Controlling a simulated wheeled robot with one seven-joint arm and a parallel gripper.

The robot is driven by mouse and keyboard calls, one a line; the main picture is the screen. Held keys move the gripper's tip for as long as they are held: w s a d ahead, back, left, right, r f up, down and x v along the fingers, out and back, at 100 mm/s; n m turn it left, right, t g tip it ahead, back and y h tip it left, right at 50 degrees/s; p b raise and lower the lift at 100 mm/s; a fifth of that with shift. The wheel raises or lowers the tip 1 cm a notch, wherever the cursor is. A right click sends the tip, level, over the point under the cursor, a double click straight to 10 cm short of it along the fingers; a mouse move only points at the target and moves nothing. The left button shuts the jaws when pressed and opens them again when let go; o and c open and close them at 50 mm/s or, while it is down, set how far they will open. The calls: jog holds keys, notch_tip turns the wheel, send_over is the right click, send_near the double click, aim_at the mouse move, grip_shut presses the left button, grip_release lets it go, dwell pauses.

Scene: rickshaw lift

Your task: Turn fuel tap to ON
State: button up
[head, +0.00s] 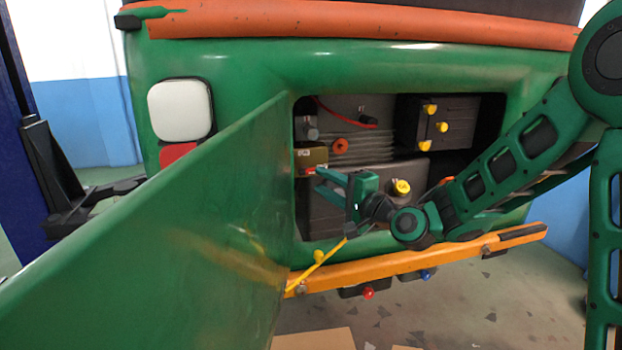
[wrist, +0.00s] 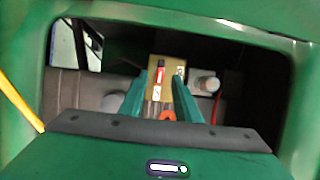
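The fuel tap appears to be the gold block with a red and black lever, at the left of the engine bay. The gold block (head: 314,156) shows in the head view, with the red part (head: 311,170) at its lower edge. In the wrist view the gold block (wrist: 171,72) carries the red and black lever (wrist: 160,75) and small white labels, too small to read. My gripper (head: 320,180) is open in front of the bay, just below the block in the head view. In the wrist view my gripper (wrist: 159,82) has both fingers spread before the block, apparently empty; contact cannot be told.
The open green door (head: 180,235) stands to the left. A yellow rod (head: 320,266) rises from the orange bumper (head: 420,264) below my gripper. An orange cap (head: 340,146), a grey knob (head: 312,134) and a yellow cap (head: 401,187) sit close by. The bay's frame surrounds them.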

aim_at(307, 174)
jog(key=shift+x, duration=2.65)
jog(key=shift+c, duration=0.6)
grip_shut()
jog(key=shift+s+a, duration=0.1)
jog(key=shift+a, duration=0.25)
jog(key=shift+d, duration=0.25)
